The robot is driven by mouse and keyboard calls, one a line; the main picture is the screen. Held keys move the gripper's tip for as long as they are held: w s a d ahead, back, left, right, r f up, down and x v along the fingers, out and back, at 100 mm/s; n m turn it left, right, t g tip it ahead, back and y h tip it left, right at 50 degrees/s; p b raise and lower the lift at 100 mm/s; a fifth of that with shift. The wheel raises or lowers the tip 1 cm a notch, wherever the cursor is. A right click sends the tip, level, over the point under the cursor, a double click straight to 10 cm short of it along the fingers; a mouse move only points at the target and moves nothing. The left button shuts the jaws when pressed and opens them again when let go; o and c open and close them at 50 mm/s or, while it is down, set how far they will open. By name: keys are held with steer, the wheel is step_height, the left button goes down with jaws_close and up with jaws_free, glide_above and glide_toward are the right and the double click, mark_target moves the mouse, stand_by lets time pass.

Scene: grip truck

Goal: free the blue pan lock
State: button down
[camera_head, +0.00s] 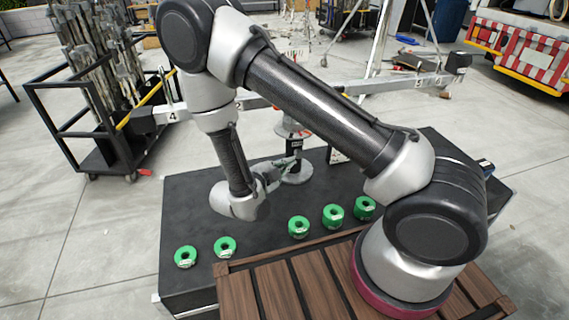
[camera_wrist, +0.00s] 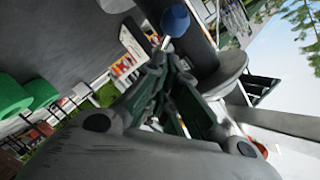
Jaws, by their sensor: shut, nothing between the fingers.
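The blue pan lock (camera_wrist: 175,20) is a round blue knob on a pale metal stem, set against a dark post (camera_wrist: 199,45) in the wrist view. I cannot make it out in the head view. My gripper (camera_wrist: 167,50) is shut and empty, its fingertips just short of the knob; whether they touch the stem, I cannot tell. In the head view my gripper (camera_head: 290,163) is beside the post's base (camera_head: 296,172) on the black platform (camera_head: 190,215). A long grey beam (camera_head: 385,84) with numbered ends runs across the post's top, partly hidden by my arm.
Several green ring-shaped weights (camera_head: 299,227) stand along the platform's front; green ones (camera_wrist: 40,93) also show at the left of the wrist view. A brown slatted deck (camera_head: 280,283) is in front. A cart of stands (camera_head: 100,120) is at the left.

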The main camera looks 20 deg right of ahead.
steer(key=shift+w+d+f, duration=0.2)
steer(key=shift+w+f, duration=0.3)
steer(key=shift+w, duration=0.3)
steer(key=shift+f+n+t+h, duration=0.3)
steer(key=shift+f+n+h, duration=0.15)
steer(key=shift+h, duration=0.25)
steer(key=shift+d+f+n+h, duration=0.1)
steer(key=shift+f+n+h, duration=0.3)
steer(key=shift+f, duration=0.75)
